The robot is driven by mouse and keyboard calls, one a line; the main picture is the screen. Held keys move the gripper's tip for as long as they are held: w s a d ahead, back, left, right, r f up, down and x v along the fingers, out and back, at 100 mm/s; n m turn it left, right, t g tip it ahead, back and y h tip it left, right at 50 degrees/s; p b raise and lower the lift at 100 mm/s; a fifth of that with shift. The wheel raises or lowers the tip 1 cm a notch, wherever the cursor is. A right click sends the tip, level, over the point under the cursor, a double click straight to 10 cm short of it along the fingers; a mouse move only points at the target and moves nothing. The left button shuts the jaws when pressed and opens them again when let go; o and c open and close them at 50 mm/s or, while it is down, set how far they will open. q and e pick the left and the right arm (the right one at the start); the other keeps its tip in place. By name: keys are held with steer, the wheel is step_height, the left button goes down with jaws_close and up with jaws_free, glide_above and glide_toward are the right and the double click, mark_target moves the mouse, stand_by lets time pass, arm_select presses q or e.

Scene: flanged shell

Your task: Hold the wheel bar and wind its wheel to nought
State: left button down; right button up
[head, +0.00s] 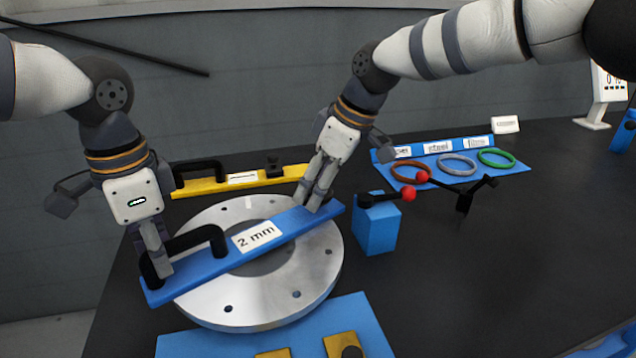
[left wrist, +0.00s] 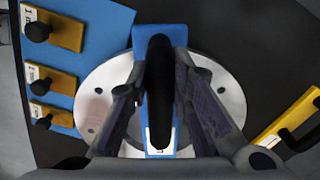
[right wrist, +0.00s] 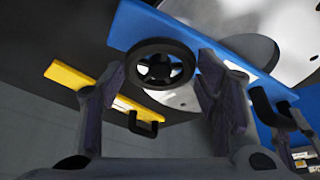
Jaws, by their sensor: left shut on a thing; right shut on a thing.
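The wheel bar is a blue bar (head: 190,284) labelled "2 mm", lying slantwise across the pale metal flanged ring (head: 325,265). Its black handle (head: 210,237) stands at the left end. My left gripper (head: 160,268) is shut on this handle; the left wrist view shows the black handle (left wrist: 160,95) between its fingers. The black spoked wheel (right wrist: 160,65) shows between my right fingers in the right wrist view. My right gripper (head: 316,197) is shut on the wheel at the bar's right end; its fingers hide the wheel in the head view. I cannot read any wheel setting.
A yellow bar (head: 210,186) with a black handle lies behind the ring. A blue block (head: 376,232) with a red-knobbed lever stands right of it. A blue board with several coloured rings (head: 457,165) is further back. A blue plate (head: 310,312) lies in front.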

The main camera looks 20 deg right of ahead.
steer(key=n, duration=0.1)
steer(key=n+g, duration=0.1)
steer(key=n, duration=0.1)
steer(key=n+g+y, duration=0.1)
steer(key=n, duration=0.1)
steer(key=shift+w+d, duration=0.1)
steer(key=shift+w, duration=0.2)
steer(key=shift+w+n+g, duration=0.15)
steer(key=shift+n+g, duration=0.65)
steer(key=shift+n, duration=1.7)
steer(key=o, duration=1.2)
steer(key=shift+c, duration=0.2)
